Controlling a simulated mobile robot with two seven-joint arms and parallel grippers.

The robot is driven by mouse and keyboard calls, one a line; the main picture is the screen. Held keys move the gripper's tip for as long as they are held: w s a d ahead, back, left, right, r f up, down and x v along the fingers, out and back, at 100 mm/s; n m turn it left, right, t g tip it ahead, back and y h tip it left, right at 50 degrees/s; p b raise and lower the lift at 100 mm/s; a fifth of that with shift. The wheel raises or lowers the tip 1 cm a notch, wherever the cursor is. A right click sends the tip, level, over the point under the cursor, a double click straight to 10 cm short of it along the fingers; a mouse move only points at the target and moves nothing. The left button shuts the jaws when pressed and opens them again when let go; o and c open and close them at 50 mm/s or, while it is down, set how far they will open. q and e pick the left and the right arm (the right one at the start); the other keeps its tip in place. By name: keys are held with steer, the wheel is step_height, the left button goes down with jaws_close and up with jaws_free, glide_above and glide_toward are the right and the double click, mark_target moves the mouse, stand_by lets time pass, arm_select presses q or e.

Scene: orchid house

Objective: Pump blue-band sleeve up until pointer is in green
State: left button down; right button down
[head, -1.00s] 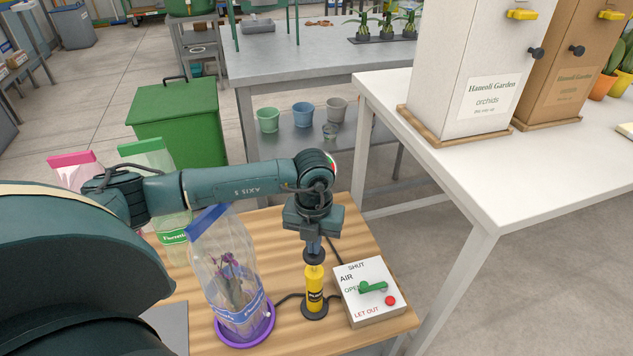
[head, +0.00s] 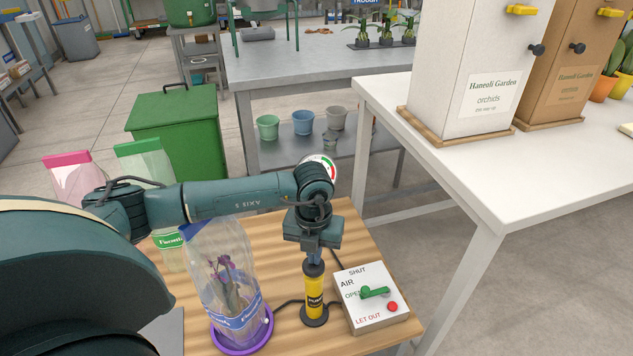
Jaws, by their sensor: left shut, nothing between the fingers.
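The blue-band sleeve (head: 246,262) is clear and stands around a purple orchid on a purple ring base (head: 266,335). My forearm hides part of its top. The yellow pump (head: 315,291) stands upright to its right, its black knob (head: 313,269) low against the body. My left gripper (head: 314,257) is shut, fingers down on or just above the knob, with nothing held. The round gauge (head: 330,164) shows red and green behind my wrist; its pointer cannot be read. The air box (head: 372,312) has a green lever (head: 375,292) lying toward OPEN and a red LET OUT button (head: 392,307). My right gripper is not in view.
A pink-band sleeve (head: 72,178) and a green-band sleeve (head: 166,252) stand at the left. The wooden bench (head: 345,228) is bare behind the air box. A white table (head: 430,150) with tall cartons stands at the right. A green bin (head: 180,135) stands behind.

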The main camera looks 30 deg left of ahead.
arm_select(q)
steer(key=shift+s+d+f, duration=0.15)
steer(key=shift+s+f, duration=0.1)
steer(key=shift+f, duration=0.2)
steer(key=shift+s+d+f, duration=0.1)
steer(key=shift+s+f, duration=0.1)
steer(key=shift+f, duration=0.2)
steer(key=shift+r, duration=0.1)
steer(key=shift+r+g+p, duration=0.3)
steer(key=shift+r+p, duration=0.3)
steer(key=shift+p, duration=0.05)
steer(key=r+p, duration=0.1)
steer(key=r, duration=0.1)
steer(key=r+p, duration=0.3)
steer(key=r, duration=0.1)
steer(key=shift+w+a+r+p, duration=0.2)
steer(key=shift+a+p, duration=0.05)
steer(key=shift+p, duration=0.15)
